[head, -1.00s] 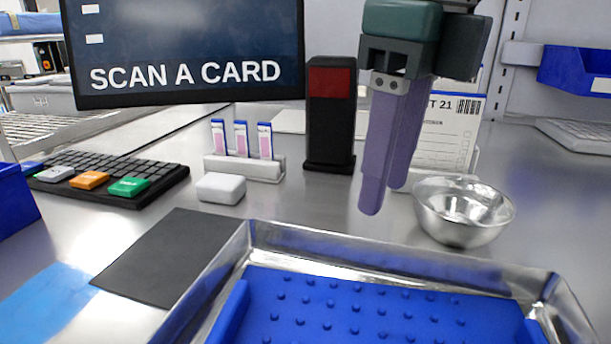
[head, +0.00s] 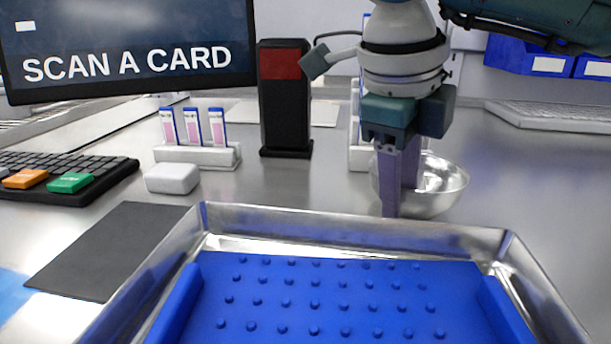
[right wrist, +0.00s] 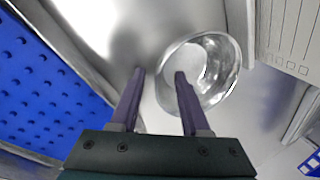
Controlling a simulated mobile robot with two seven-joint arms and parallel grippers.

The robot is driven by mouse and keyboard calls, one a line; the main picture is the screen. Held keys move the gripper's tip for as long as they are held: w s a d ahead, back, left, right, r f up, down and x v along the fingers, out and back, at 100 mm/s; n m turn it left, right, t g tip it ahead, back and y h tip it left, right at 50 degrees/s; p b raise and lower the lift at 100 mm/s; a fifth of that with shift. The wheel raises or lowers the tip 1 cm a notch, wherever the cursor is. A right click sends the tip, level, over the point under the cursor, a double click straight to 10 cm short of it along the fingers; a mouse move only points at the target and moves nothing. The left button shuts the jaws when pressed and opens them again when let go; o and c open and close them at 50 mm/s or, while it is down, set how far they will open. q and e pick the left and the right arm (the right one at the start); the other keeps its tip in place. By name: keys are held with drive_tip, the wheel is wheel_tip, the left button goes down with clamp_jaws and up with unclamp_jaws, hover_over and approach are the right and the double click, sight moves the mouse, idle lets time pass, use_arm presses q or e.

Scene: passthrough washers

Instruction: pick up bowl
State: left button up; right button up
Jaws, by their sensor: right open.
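A shiny metal bowl (head: 437,186) stands upright on the steel counter behind the tray's right part. It also shows in the right wrist view (right wrist: 222,88). My right gripper (head: 398,200) points down at the bowl's left side and hides part of it. In the right wrist view, my right gripper (right wrist: 160,75) is open. One finger lies over the bowl's inside and the other is outside its left rim, so the near wall is between them. I cannot tell whether either finger touches the bowl. My left gripper is not in view.
A metal tray (head: 330,236) with a blue studded mat (head: 330,300) fills the front. A black card reader (head: 285,110), a slide holder (head: 198,154) and a white box (head: 172,178) stand to the left. Free counter lies right of the bowl.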

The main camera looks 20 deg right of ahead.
clamp_jaws()
idle(0.3)
idle(1.1)
